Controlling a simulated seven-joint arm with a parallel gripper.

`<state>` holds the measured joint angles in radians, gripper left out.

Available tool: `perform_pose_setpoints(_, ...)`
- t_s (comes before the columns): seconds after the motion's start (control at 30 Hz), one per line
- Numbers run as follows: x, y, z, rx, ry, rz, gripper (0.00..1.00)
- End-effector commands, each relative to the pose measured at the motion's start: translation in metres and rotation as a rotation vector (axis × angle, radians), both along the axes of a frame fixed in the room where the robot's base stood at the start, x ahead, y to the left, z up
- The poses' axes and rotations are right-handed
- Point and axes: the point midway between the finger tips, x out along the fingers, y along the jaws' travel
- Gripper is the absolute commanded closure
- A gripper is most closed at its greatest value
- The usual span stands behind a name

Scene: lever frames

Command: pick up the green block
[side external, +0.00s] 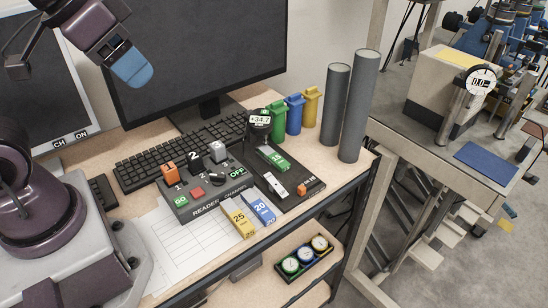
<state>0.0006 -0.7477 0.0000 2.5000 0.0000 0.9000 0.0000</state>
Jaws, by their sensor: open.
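The green block (273,158) is a flat bar with a white number label. It lies on the dark board to the right of the reader panel, just in front of a small dark gauge with a readout (260,120). My gripper (129,66) is at the upper left, high above the desk in front of the large monitor, well up and left of the green block. Its blue tip points down and to the right. It is open, and nothing shows in it. The far side of its fingers is hidden.
A yellow block (238,220) and a blue block (259,207) lie at the desk's front edge by the reader panel (206,184). Small green, blue and yellow bins (310,106) stand behind the board. Two tall grey cylinders (357,105) rise at the right.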

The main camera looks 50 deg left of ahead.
Motion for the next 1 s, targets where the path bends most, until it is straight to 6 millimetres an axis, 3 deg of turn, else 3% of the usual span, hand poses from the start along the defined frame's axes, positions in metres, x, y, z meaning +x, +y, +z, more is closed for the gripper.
perform_pose_setpoints(0.13,0.005,-0.001,-0.016,-0.002,0.084,-0.003,0.4)
perform_pose_setpoints(0.23,0.021,0.0,-0.027,-0.007,0.17,-0.002,0.4)
perform_pose_setpoints(0.37,0.054,0.0,-0.042,-0.03,0.275,0.038,0.4)
perform_pose_setpoints(0.57,0.114,0.002,-0.075,-0.092,0.403,0.232,0.4)
perform_pose_setpoints(0.8,0.184,0.008,-0.14,-0.154,0.508,0.596,0.4)
perform_pose_setpoints(1.0,0.232,0.012,-0.198,-0.2,0.523,0.95,0.4)
